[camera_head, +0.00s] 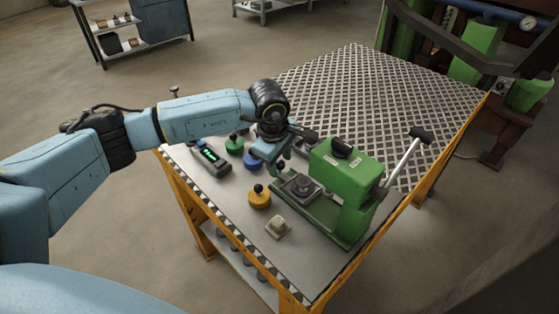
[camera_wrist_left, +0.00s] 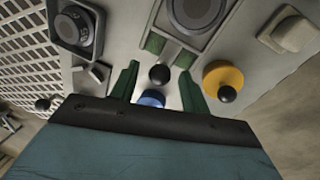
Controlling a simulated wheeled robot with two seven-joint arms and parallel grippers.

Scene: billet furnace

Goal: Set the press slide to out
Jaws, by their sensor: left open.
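The green press (camera_head: 345,175) stands on the near part of the table, with a black-handled lever (camera_head: 405,155) on its right. Its slide (camera_head: 300,187), a grey plate with a round dark seat, sits between the green base rails in front of the press body. The slide also shows at the top of the left wrist view (camera_wrist_left: 197,12). My left gripper (camera_head: 282,158) is at the front end of the rails. Its fingers (camera_wrist_left: 158,84) are open on either side of a black ball knob (camera_wrist_left: 159,74), apparently the slide's. In the head view the gripper hides this knob.
Yellow (camera_head: 259,200), blue (camera_head: 252,160) and green (camera_head: 235,144) knobbed discs stand close to the gripper. A grey block (camera_head: 277,228) and a device with a green display (camera_head: 211,158) lie nearby. The grated table part (camera_head: 370,90) is clear.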

